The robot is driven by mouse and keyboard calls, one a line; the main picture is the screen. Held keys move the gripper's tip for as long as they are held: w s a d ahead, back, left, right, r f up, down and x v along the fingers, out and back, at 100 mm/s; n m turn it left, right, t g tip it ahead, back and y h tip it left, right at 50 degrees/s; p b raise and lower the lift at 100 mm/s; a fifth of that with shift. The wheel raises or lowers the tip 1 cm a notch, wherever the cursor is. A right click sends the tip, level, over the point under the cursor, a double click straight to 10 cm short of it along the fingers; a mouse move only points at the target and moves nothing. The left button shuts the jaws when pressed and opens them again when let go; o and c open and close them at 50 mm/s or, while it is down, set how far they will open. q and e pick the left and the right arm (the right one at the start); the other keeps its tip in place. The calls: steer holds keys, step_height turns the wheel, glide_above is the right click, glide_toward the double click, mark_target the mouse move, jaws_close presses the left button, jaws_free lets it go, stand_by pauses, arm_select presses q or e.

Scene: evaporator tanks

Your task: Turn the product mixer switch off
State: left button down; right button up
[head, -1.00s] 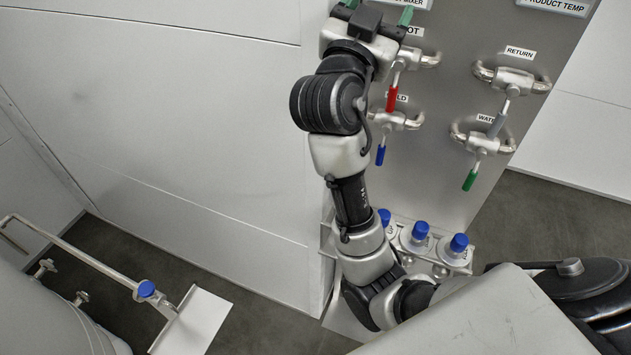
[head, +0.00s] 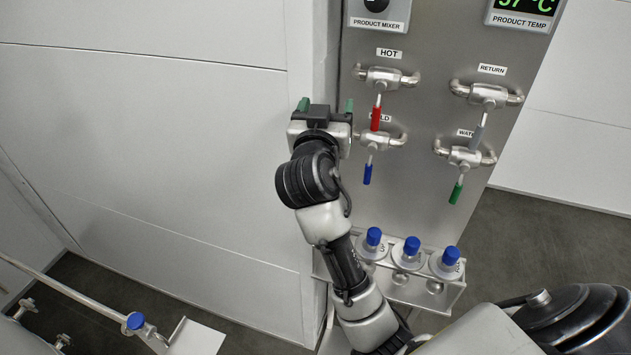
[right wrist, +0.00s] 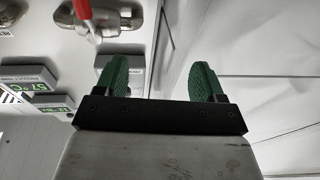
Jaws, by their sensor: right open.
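The product mixer switch (head: 377,5) is a dark round knob on a box at the top of the steel panel (head: 420,200) in the head view. The top edge cuts it off, so its setting cannot be read. Its PRODUCT MIXER label (head: 379,25) is below it. My right gripper (head: 326,105) is open and empty, below and left of the switch, near the panel's left edge. Its green fingers show apart in the right wrist view (right wrist: 161,78). A grey box (right wrist: 132,66) is partly behind one finger there; I cannot tell whether it carries the switch. My left gripper is not in view.
The red-handled HOT valve (head: 376,115) and the blue-handled valve (head: 367,172) are right of my right gripper. Two more valves are farther right. Blue-capped bottles (head: 412,246) stand on a shelf below. A white wall (head: 150,130) is at left.

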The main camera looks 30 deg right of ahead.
step_height(320, 180, down, 16)
steer(key=a+n+g+y, duration=0.1)
steer(key=a+n+y, duration=0.1)
steer(key=n+y, duration=0.2)
steer(key=shift+r+g+y, duration=0.15)
steer(key=shift+g+y, duration=0.15)
steer(key=shift+g, duration=0.1)
